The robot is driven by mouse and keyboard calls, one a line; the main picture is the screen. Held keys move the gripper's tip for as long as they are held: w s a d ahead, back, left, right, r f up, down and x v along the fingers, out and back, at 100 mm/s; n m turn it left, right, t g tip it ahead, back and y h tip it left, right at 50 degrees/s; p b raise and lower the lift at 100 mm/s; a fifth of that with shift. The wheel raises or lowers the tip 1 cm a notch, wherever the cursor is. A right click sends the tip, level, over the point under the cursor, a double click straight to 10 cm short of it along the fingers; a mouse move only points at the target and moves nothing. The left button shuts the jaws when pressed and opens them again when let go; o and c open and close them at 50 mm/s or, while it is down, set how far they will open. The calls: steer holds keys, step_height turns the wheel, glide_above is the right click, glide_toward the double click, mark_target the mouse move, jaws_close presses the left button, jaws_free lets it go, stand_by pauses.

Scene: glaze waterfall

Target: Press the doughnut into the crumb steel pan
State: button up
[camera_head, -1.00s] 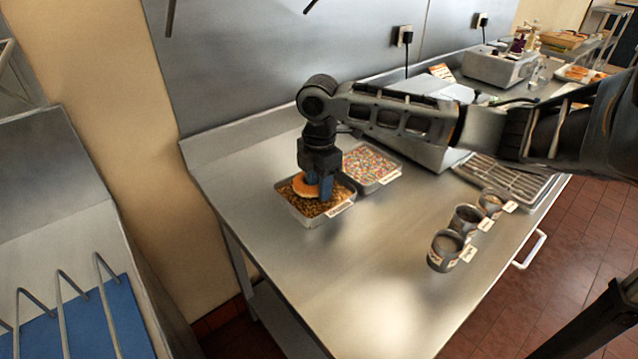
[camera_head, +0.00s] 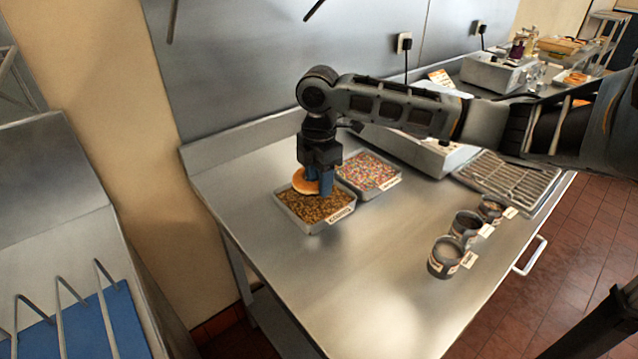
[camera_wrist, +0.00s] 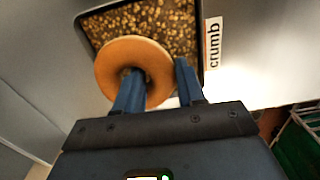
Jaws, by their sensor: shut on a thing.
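The doughnut (camera_head: 302,182) is a golden-brown ring, held by my gripper (camera_head: 319,189) over the back left part of the crumb steel pan (camera_head: 308,228). In the wrist view one finger of my gripper (camera_wrist: 158,82) goes into the hole of the doughnut (camera_wrist: 108,68) and the other is outside its right side. The jaws are shut on its ring wall. The pan holds brown crumbs and has a "crumb" label (camera_wrist: 212,43). The doughnut looks slightly above the crumbs; its underside is hidden, so I cannot tell if it touches them.
A pan of coloured sprinkles (camera_head: 386,186) stands right behind the crumb pan. Several small labelled pots (camera_head: 444,258) stand to the right, near a wire rack (camera_head: 505,180). The steel table's front middle is clear. A wall rises behind.

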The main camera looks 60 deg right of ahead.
steer(key=shift+r, duration=0.8)
steer(key=shift+r, duration=0.1)
steer(key=shift+r, duration=1.9)
